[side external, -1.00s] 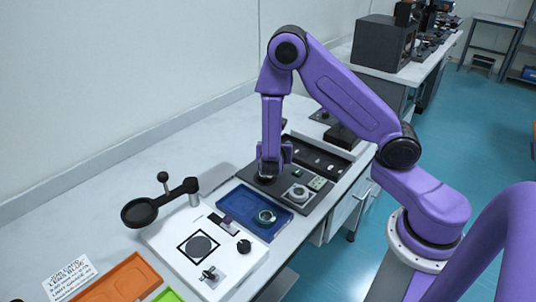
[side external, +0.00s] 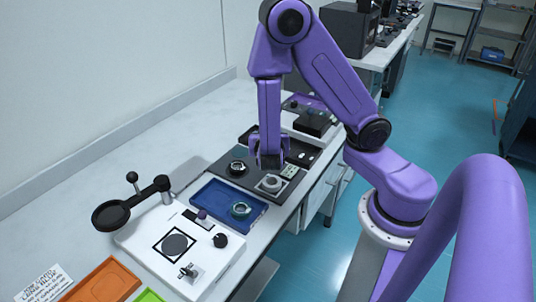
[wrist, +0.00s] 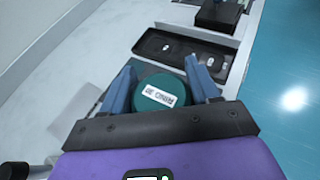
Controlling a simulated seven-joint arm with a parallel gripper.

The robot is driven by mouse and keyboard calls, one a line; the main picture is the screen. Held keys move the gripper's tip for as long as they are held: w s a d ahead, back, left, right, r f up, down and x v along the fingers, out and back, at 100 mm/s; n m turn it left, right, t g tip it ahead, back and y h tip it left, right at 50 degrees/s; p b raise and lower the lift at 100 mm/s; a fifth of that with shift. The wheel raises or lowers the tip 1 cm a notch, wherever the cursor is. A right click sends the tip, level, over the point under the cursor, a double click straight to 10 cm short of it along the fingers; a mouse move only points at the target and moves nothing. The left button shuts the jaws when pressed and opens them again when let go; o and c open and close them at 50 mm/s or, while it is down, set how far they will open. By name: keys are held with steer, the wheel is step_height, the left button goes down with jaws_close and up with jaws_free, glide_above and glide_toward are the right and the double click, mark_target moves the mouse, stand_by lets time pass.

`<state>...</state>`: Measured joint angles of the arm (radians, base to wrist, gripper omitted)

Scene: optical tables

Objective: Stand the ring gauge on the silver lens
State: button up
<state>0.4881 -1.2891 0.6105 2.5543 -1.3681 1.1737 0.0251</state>
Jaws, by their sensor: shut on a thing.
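My gripper (side external: 269,160) is over the dark mat on the bench. In the wrist view its jaws (wrist: 165,95) are shut on a dark green round piece (wrist: 164,87) with a white label, printed upside down and hard to read. I cannot tell whether this piece is the ring gauge. A silver round part (side external: 270,184), possibly the silver lens, sits on the mat just below my gripper in the side view. A black round part with a pale middle (side external: 237,168) sits on the mat to its left. A pale ring (side external: 241,210) lies in the blue tray (side external: 212,196).
A white board (side external: 150,243) with a dark disc (side external: 175,246), a black knob (side external: 220,240) and a purple-topped piece (side external: 202,215) stands nearer the camera. A black magnifier (side external: 111,216) on an arm rises beside it. An orange tray (side external: 103,283) is at lower left.

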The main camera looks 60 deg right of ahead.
step_height(320, 180, up, 18)
steer(key=s+d+f+m+g, duration=0.3)
steer(key=s+f+m+g, duration=0.4)
steer(key=s+m+g, duration=0.5)
steer(key=s+a+f+m+g+y, duration=0.1)
steer(key=a+m+g+y, duration=0.3)
steer(key=m+y, duration=0.45)
steer(key=a+f+m+g+y, duration=0.2)
steer(key=a+m+g+y, duration=0.25)
steer(key=m+y, duration=0.4)
steer(key=w+a+r+m+t+y, duration=0.2)
steer(key=w+a+m+t+y, duration=0.2)
steer(key=m+t+y, duration=0.4)
step_height(320, 180, up, 8)
steer(key=f+m+t+h, duration=0.1)
steer(key=m+t+h, duration=0.7)
steer(key=m+t, duration=1)
glide_above(266, 180)
steer(key=m, duration=0.1)
steer(key=shift+g, duration=0.35)
step_height(266, 180, down, 21)
steer(key=shift+r, duration=0.1)
steer(key=shift+f, duration=4.65)
steer(key=shift+f, duration=0.1)
